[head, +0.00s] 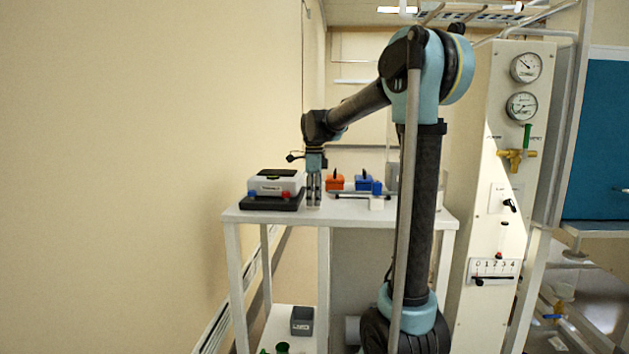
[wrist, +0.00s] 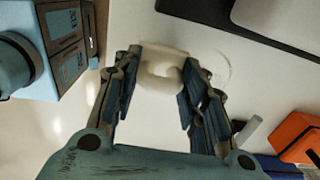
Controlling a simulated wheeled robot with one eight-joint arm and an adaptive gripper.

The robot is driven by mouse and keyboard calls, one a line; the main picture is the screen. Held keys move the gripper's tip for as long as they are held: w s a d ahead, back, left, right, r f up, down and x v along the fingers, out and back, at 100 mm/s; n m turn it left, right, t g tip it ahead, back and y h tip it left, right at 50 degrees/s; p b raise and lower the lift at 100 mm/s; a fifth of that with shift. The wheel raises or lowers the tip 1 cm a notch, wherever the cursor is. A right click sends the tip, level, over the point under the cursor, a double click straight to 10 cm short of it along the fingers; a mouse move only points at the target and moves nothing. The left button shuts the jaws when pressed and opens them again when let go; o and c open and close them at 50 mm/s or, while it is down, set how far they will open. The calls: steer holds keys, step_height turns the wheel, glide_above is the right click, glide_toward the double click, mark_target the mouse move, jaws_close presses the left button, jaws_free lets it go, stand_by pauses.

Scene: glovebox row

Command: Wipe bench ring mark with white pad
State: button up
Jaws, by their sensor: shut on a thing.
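My gripper (head: 314,190) points down at the white bench top (head: 345,216), just right of a balance. In the wrist view my gripper (wrist: 163,66) is shut on the white pad (wrist: 161,75), a thick pale piece between the two dark fingers. The pad is down at or very close to the bench surface; I cannot tell whether it touches. A faint grey arc of the ring mark (wrist: 229,68) shows just right of the right fingertip. The rest of the ring is hidden or too faint to see. The pad cannot be made out in the head view.
The balance (head: 275,184) on its black base (head: 271,202) stands close left of my gripper. An orange box (head: 335,182), a blue box (head: 367,184) and a dark bar (head: 352,195) lie to the right. A plain wall bounds the left. Some bench front is bare.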

steer(key=shift+d+r, duration=0.3)
steer(key=shift+r, duration=3.2)
